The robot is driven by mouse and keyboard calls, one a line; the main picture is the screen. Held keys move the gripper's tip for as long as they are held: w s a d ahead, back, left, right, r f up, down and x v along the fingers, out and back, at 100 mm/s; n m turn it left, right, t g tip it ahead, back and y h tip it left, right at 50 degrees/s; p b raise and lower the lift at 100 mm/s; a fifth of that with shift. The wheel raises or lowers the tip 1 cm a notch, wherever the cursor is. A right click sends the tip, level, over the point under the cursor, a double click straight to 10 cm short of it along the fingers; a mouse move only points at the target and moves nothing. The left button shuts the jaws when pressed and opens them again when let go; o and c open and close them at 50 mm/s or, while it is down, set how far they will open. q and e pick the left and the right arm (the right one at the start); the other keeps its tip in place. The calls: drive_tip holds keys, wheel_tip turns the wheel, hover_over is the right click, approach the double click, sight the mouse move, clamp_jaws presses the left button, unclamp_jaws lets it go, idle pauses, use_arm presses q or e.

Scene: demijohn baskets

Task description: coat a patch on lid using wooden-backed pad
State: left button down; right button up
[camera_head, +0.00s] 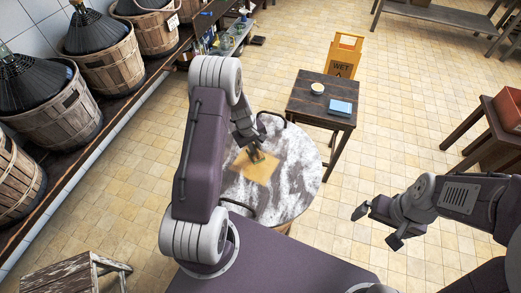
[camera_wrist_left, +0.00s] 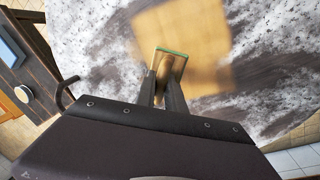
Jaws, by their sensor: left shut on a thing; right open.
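The lid (camera_head: 301,157) is a round, worn white and grey disc with dark handles at its edge. A tan patch (camera_head: 262,171) lies on it and also fills the upper middle of the left wrist view (camera_wrist_left: 205,30). My left gripper (camera_head: 254,149) is shut on the wooden-backed pad (camera_wrist_left: 173,62), a small brown block with a green edge. The pad is over the patch; I cannot tell for certain whether it touches. My right gripper (camera_head: 376,226) is open and empty, right of the lid above the floor.
A small dark table (camera_head: 310,105) behind the lid holds a white bowl (camera_head: 317,88) and a blue block-like item (camera_head: 341,107). A yellow wet-floor sign (camera_head: 344,56) stands behind it. Basketed demijohns (camera_head: 60,113) line the left shelf. A wooden stool (camera_head: 70,279) is at front left.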

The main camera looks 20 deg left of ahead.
sight(247, 149)
use_arm(q)
drive_tip(key=shift+w+a, duration=0.1)
drive_tip(key=shift+a, duration=1.75)
drive_tip(key=shift+w+a, duration=0.1)
drive_tip(key=shift+a, duration=1.55)
drive_tip(key=shift+w+d, duration=0.1)
drive_tip(key=shift+w, duration=1.15)
drive_tip(key=shift+s+d+p, duration=0.1)
drive_tip(key=shift+d+p, duration=0.25)
drive_tip(key=shift+d, duration=1.4)
drive_tip(key=shift+s+d, duration=0.15)
drive_tip(key=shift+d, duration=0.45)
drive_tip(key=shift+d+p, duration=0.4)
drive_tip(key=shift+d, duration=0.7)
drive_tip(key=shift+s+d+p, duration=0.15)
drive_tip(key=shift+d+p, duration=0.15)
drive_tip(key=shift+d, duration=1.4)
drive_tip(key=shift+s+d, duration=0.1)
drive_tip(key=shift+d, duration=1.55)
drive_tip(key=shift+s+d+r+p, duration=0.1)
drive_tip(key=shift+d+p, duration=0.65)
drive_tip(key=shift+d, duration=0.95)
